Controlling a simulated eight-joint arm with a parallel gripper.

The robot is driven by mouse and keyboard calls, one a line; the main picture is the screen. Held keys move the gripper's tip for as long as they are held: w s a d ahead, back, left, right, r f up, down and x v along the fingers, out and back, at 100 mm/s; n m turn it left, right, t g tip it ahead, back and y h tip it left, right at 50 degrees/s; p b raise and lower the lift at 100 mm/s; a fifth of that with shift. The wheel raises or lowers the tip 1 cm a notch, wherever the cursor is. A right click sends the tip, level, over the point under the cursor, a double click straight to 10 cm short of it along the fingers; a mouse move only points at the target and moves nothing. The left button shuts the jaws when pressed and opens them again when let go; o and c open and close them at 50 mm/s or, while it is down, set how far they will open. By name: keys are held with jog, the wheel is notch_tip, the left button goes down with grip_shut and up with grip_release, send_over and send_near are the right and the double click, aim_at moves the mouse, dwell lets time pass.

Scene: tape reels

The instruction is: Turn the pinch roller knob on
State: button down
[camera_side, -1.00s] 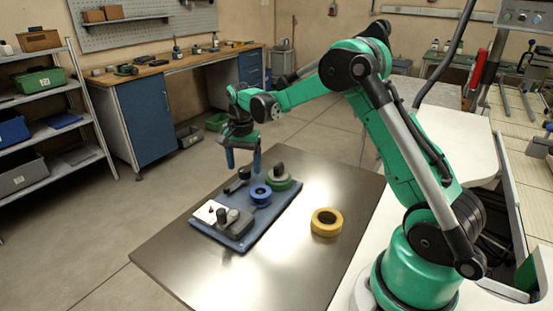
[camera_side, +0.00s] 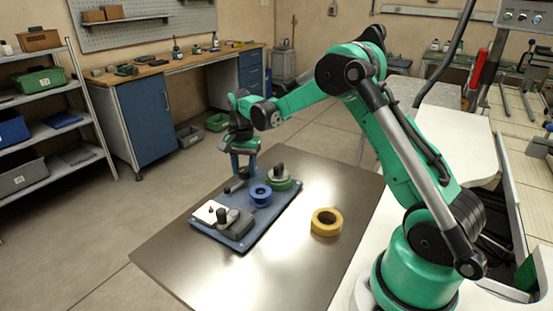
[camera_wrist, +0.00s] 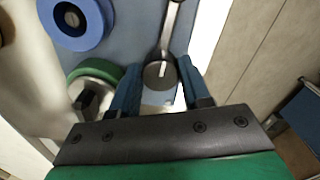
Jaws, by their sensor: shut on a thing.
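The pinch roller knob (camera_wrist: 158,76) is a dark round cap with a white line, at the foot of a grey lever arm (camera_wrist: 170,28) in the wrist view. In the side view the dark lever (camera_side: 234,186) lies at the far end of the blue plate (camera_side: 268,214). My gripper (camera_wrist: 158,86) has one blue finger on each side of the knob and is shut on it. In the side view my gripper (camera_side: 243,176) points down over that end of the plate, and its fingers partly hide the knob.
Beside the knob are a blue reel (camera_side: 260,194) and a green reel (camera_side: 279,181) with a dark knob on top. A white panel (camera_side: 209,212) and dark blocks (camera_side: 234,220) sit at the near end. A yellow tape roll (camera_side: 326,221) lies on the otherwise clear table (camera_side: 290,268).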

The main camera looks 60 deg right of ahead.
aim_at(245, 169)
jog(key=n, duration=1)
jog(key=shift+n, duration=0.3)
jog(key=shift+d, duration=0.1)
dwell(0.4)
jog(key=shift+c, duration=2.1)
grip_release()
jog(key=shift+r, duration=2.9)
